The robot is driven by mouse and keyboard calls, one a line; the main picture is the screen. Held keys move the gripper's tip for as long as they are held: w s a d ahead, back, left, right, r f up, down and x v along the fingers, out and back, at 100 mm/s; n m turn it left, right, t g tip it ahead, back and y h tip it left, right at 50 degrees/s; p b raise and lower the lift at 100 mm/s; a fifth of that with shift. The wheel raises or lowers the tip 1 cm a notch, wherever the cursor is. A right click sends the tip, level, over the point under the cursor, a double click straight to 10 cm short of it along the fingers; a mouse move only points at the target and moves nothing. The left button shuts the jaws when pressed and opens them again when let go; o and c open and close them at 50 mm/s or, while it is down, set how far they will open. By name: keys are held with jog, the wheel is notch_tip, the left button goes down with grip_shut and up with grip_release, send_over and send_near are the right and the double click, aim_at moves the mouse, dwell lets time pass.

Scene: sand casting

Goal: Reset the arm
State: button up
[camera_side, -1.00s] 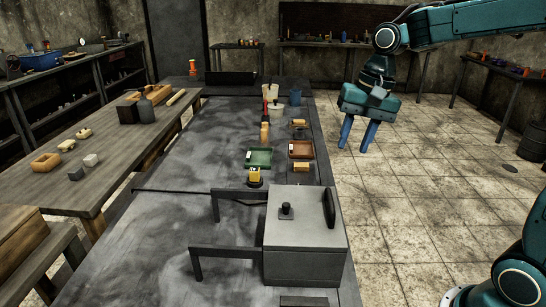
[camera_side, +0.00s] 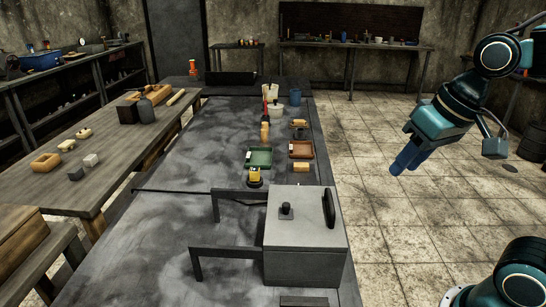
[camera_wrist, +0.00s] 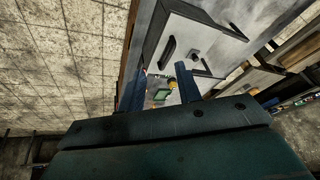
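My gripper (camera_side: 404,161) hangs over the tiled floor to the right of the long metal workbench (camera_side: 165,235), clear of everything. Its blue fingers point down and to the left and partly overlap in the side view. In the wrist view my gripper (camera_wrist: 163,82) shows its two fingers apart with nothing held between them. The bench and the grey box (camera_wrist: 205,38) on it lie beyond the fingers there.
On the workbench stand a grey metal box (camera_side: 305,245) with bracket arms, a green tray (camera_side: 258,158), a brown tray (camera_side: 301,149) and a yellow item (camera_side: 255,177). A wooden table (camera_side: 40,190) is at left. The floor (camera_side: 390,235) near my gripper is clear.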

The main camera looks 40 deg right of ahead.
jog(key=shift+s+d+f+n+t, duration=0.1)
jog(key=shift+s+f+n+t, duration=0.25)
jog(key=shift+s, duration=0.4)
jog(key=shift+s+a+f+n+t, duration=0.1)
jog(key=shift+s+f+n, duration=0.1)
jog(key=shift+s+n, duration=0.45)
jog(key=shift+s+d+f+n+t, duration=0.15)
jog(key=shift+s+f+n, duration=0.1)
jog(key=shift+s, duration=0.65)
